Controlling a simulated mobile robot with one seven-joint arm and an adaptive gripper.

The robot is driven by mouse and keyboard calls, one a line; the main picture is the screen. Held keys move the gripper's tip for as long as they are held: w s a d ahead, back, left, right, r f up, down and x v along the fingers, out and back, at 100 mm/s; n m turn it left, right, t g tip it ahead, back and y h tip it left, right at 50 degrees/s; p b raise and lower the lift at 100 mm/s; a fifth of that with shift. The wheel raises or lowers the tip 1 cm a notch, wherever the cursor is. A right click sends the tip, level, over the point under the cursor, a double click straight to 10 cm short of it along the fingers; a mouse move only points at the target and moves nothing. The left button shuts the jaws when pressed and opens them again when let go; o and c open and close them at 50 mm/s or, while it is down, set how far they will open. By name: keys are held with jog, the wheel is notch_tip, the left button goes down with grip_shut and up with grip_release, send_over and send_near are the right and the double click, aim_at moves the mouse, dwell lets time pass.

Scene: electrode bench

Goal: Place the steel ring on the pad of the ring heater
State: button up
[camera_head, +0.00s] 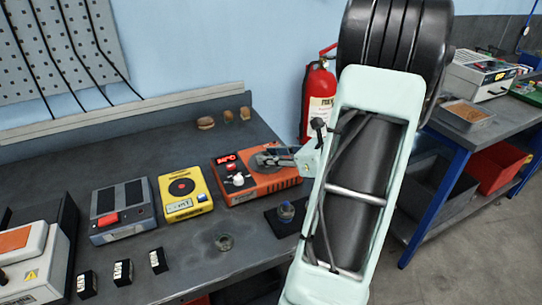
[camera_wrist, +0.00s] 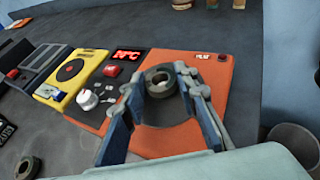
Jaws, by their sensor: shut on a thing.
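A dark steel ring (camera_wrist: 158,74) sits between the fingertips of my gripper (camera_wrist: 160,84) in the wrist view. The blue finger pads close on it from both sides. I cannot tell whether the ring touches the heater. In the head view the orange heater (camera_head: 286,190) stands at the bench's right, and my gripper (camera_head: 270,160) is over its top, with the arm coming from the right. The heater has a red lit display and a white knob.
A yellow device (camera_head: 186,207) and a grey device with a red switch (camera_head: 122,225) stand left of the heater.

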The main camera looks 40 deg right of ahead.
jog(key=shift+f, duration=0.2)
jog(key=o, duration=1.2)
jog(key=shift+r, duration=0.1)
jog(key=shift+s+d+r, duration=0.15)
jog(key=shift+s+r, duration=0.05)
jog(key=shift+r, duration=0.1)
jog(key=v, duration=1.1)
jog(key=shift+s+r+p, duration=0.1)
jog(key=shift+s+p, duration=0.2)
jog(key=shift+p, duration=0.1)
jog(key=shift+w, duration=0.1)
